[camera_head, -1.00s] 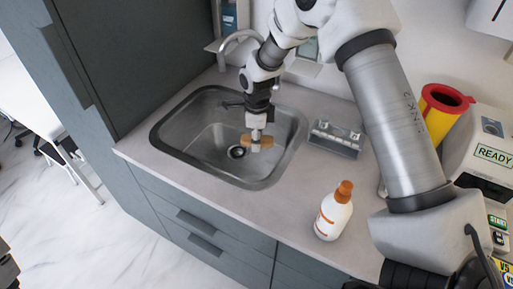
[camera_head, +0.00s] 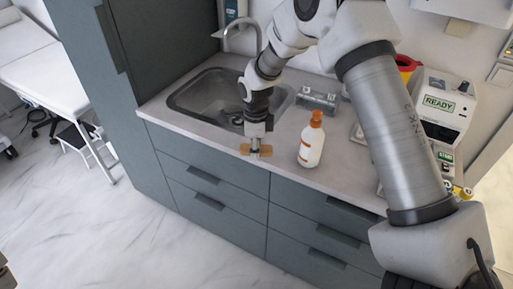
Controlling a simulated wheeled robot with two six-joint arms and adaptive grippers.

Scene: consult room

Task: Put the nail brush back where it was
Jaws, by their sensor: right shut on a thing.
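The nail brush (camera_head: 264,151) is a small tan block, held at the front edge of the counter in the head view. My right gripper (camera_head: 256,146) is shut on it from above, with the fingers pointing down. The jaws cover the middle of the brush, so only its two ends show. I cannot tell whether the brush touches the counter or hangs in front of its edge. My left gripper is not in view.
The steel sink (camera_head: 190,103) lies behind and left of the brush. A white bottle with an orange cap (camera_head: 312,143) stands on the counter (camera_head: 285,160) to the right. A metal holder (camera_head: 318,99) and a machine reading READY (camera_head: 438,103) stand further back. Drawers (camera_head: 222,176) are below.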

